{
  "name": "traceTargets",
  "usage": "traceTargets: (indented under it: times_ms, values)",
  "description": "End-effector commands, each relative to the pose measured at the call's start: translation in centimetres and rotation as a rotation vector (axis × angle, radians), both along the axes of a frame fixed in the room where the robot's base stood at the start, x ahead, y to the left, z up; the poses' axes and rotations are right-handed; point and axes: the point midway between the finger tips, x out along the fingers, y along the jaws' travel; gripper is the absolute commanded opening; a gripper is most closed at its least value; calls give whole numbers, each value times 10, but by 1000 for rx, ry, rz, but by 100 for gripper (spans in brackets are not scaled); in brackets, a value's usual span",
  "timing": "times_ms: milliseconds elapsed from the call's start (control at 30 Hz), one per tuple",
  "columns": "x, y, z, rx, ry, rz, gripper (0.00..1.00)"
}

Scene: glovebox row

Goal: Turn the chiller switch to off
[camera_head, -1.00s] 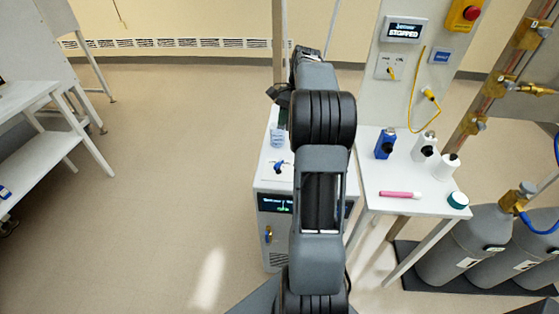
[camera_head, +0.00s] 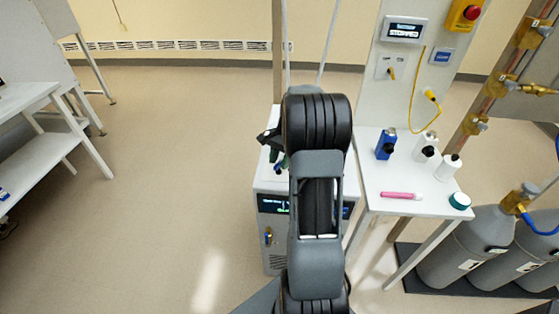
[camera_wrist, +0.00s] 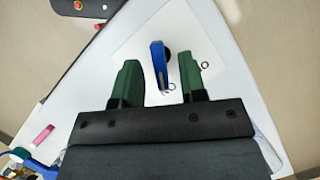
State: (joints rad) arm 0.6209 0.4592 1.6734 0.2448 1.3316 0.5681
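The chiller (camera_head: 276,246) is a white box with a dark lit display (camera_head: 273,205), partly hidden by my arm in the head view. In the wrist view, a blue lever-shaped switch handle (camera_wrist: 158,64) with a dark round part beside it stands on a white surface with small ring marks. My gripper (camera_wrist: 160,60) is open, with one green finger on each side of the blue handle. The right finger is a little apart from it; contact is not visible. In the head view my gripper (camera_head: 272,150) is over the chiller top, mostly hidden by my arm.
Gas cylinders (camera_head: 455,246) stand further right. The floor to the left is clear.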

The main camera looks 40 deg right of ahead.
Motion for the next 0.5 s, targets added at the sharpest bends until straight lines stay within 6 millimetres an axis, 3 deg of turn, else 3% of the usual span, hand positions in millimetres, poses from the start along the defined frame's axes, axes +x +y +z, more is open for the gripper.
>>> traceTargets:
  times_ms: [267,500]
  values:
    - [0,0,-1,0,0,0,38]
    - [0,0,-1,0,0,0,16]
